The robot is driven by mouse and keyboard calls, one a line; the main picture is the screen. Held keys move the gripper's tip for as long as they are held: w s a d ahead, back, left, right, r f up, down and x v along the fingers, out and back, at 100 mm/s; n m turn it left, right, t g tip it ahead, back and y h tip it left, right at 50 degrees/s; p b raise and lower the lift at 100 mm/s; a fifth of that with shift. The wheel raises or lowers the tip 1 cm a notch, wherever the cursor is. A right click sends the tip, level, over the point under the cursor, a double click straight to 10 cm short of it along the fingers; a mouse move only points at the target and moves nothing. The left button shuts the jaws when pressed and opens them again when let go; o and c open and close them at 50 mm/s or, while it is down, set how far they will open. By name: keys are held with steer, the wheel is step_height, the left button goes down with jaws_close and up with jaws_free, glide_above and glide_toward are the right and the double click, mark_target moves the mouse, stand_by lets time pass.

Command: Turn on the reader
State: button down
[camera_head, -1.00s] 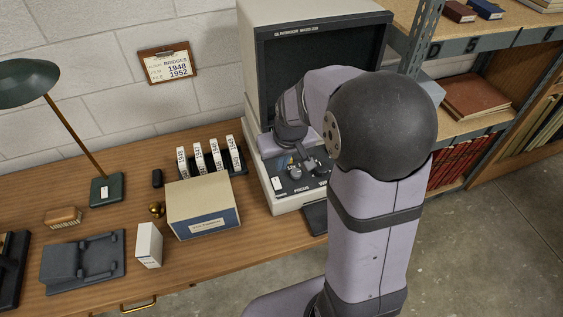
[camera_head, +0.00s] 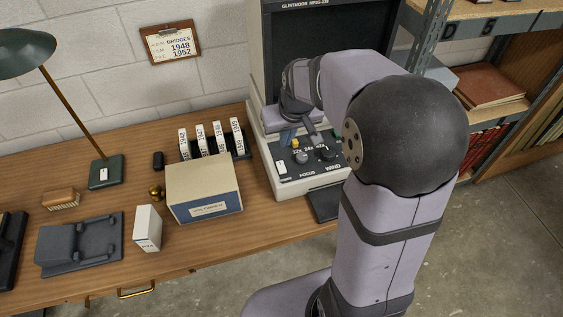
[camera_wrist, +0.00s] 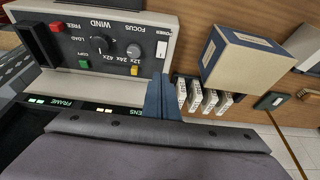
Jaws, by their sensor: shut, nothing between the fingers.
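The reader (camera_head: 258,75) is a beige cabinet with a dark screen and a black control panel (camera_head: 292,178) below it.
Left of the reader stand a cream box (camera_head: 204,188), several labelled film boxes (camera_head: 216,139) and a small white box (camera_head: 148,228). A green lamp (camera_head: 106,172) stands further left. Metal shelving (camera_head: 480,27) rises close on the right.

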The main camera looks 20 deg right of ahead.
steer(key=shift+f, duration=0.1)
stand_by(0.3)
steer(key=p, duration=0.3)
glide_above(280, 163)
steer(key=s, duration=0.2)
steer(key=f, duration=1.1)
steer(key=shift+w+f, duration=0.2)
steer(key=shift+w, duration=0.05)
steer(key=shift+x, duration=0.85)
steer(key=shift+s, duration=0.15)
